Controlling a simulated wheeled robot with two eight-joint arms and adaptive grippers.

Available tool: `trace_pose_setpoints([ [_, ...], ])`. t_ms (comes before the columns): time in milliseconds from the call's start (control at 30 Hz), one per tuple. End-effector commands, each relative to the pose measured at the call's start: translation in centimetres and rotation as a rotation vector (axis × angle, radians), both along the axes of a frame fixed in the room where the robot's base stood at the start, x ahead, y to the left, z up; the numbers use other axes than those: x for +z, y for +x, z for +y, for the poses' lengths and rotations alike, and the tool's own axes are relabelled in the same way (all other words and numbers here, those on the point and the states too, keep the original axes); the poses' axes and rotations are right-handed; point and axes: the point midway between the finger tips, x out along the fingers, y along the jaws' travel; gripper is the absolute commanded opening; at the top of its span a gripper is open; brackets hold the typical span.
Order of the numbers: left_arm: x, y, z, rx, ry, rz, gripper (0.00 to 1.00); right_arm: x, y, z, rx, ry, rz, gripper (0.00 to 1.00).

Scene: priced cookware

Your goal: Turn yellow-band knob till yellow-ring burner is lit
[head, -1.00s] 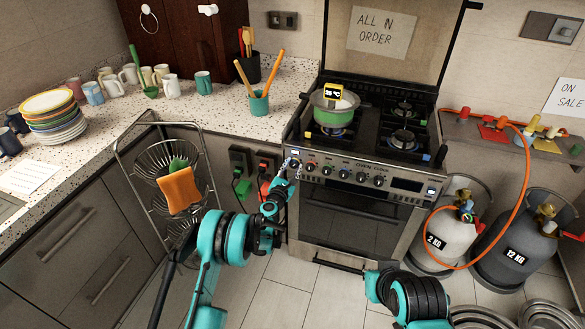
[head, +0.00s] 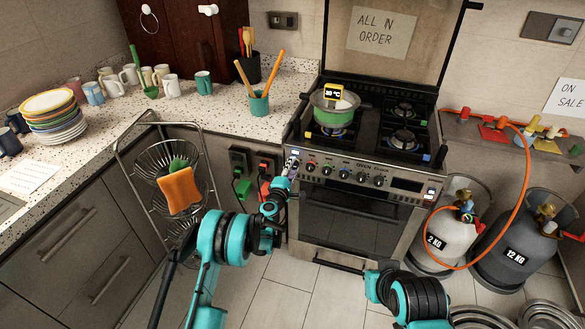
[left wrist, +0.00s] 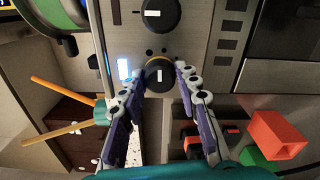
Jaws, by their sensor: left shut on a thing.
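The stove (head: 365,200) stands ahead with a row of dark knobs on its front panel. My left gripper (head: 293,164) is at the left end of that row. In the left wrist view my left gripper (left wrist: 160,78) has its two fingers on either side of a black knob (left wrist: 160,75) with a white mark, and is shut on it. My right gripper is out of view.
Gas cylinders (head: 450,240) and an orange hose (head: 524,190) are at the right. A wire rack (head: 160,165) stands left of my left arm.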

Motion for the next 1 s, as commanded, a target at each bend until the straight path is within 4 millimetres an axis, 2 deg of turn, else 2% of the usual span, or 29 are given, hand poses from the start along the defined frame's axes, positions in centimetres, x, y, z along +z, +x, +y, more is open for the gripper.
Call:
trace_pose_setpoints([
  [400,-0.06,-0.07,-0.08,-0.002,0.18,-0.059,0.03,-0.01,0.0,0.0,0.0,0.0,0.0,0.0],
  [967,-0.08,-0.09,-0.1,-0.002,0.204,-0.067,0.03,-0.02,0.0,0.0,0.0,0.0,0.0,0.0],
  [1000,-0.08,-0.09,-0.1,-0.002,0.204,-0.067,0.41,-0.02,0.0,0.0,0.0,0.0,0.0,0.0],
])
